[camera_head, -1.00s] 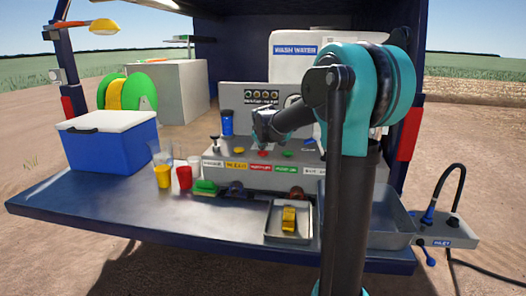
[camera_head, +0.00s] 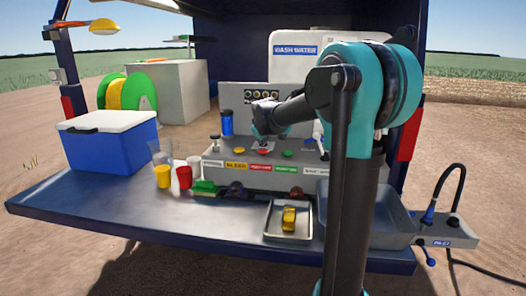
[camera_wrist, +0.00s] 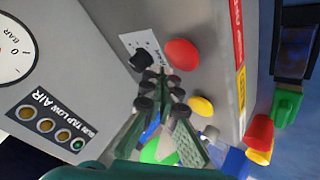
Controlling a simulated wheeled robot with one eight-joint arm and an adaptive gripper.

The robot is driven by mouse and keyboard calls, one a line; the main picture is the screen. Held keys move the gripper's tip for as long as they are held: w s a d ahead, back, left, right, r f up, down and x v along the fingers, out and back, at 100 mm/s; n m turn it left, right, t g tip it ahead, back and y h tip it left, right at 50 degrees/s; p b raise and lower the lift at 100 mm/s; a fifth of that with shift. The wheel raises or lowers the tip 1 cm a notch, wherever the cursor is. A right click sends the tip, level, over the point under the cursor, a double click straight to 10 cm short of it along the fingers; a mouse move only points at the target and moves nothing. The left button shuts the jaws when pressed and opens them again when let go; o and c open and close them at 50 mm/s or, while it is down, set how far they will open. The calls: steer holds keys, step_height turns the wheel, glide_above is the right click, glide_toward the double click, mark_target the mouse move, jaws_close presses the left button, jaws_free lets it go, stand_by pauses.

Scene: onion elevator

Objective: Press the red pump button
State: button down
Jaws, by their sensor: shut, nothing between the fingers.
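The red pump button (camera_head: 263,152) is a round cap on the grey panel, between a yellow button (camera_head: 239,150) and a green button (camera_head: 287,154). In the wrist view the red button (camera_wrist: 183,52) lies just beyond my fingertips, a little to their right, with a gap in the picture. My gripper (camera_wrist: 162,82) is shut and empty, pointing at the panel near a small white plate with a black knob (camera_wrist: 141,60). The yellow button (camera_wrist: 201,106) is right of the fingers. In the head view my fingertips are too small to make out clearly.
Gauges and lamps (camera_wrist: 47,125) are left in the wrist view. A lever (camera_head: 320,132) stands right of the buttons. A red cup (camera_head: 184,176), yellow cup (camera_head: 163,177), small metal tray (camera_head: 274,237) and blue cooler (camera_head: 115,150) occupy the tailgate. Its front left is bare.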

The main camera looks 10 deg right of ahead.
mark_target(263, 150)
steer(key=shift+r, duration=2.4)
